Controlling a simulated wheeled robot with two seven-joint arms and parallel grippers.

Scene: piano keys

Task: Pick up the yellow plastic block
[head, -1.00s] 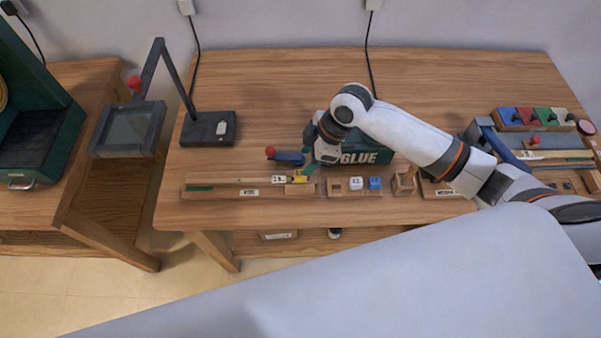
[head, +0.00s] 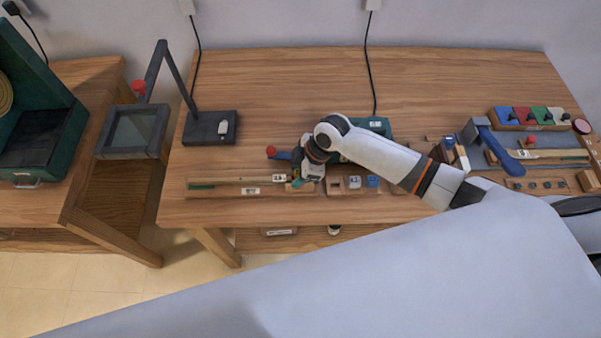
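My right gripper (head: 299,183) points down at the front of the workbench, at the right end of a long wooden strip holder. A teal fingertip shows beside a small wooden block there. The yellow plastic block, seen earlier at this spot, is not clearly visible now; the gripper and wrist cover the place. I cannot tell whether the fingers are open or shut on it. My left gripper is out of view.
White blocks (head: 354,182) and a blue block (head: 373,181) sit just right of the gripper. A green glue box (head: 378,125) stands behind my arm. A red-tipped blue tool (head: 272,152) lies to the left. A dark lamp base (head: 210,128) stands farther left. The back of the bench (head: 290,85) is clear.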

